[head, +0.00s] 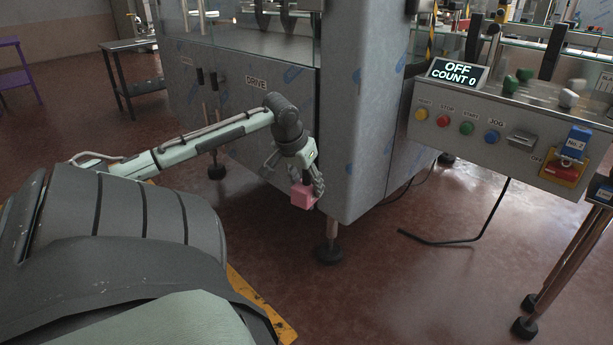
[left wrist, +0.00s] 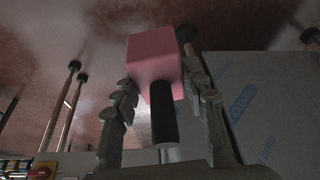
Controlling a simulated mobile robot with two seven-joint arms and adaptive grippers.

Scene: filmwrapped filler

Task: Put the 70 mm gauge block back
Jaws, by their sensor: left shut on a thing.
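A pink block (head: 302,196) with squared faces is held in my left gripper (head: 306,183), in front of the steel machine's lower corner and above the floor. In the left wrist view the pink block (left wrist: 155,62) sits between the two fingers of my left gripper (left wrist: 160,95), and a dark cylindrical handle (left wrist: 163,115) extends from it toward the palm. No size marking can be read on the block.
The steel machine cabinet (head: 365,120) stands close behind my left gripper. A control panel (head: 490,130) with coloured buttons and an "OFF COUNT 0" display (head: 457,73) juts out at right. A dark side table (head: 135,75) stands at the back left. A black cable (head: 455,241) hangs to the open floor.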

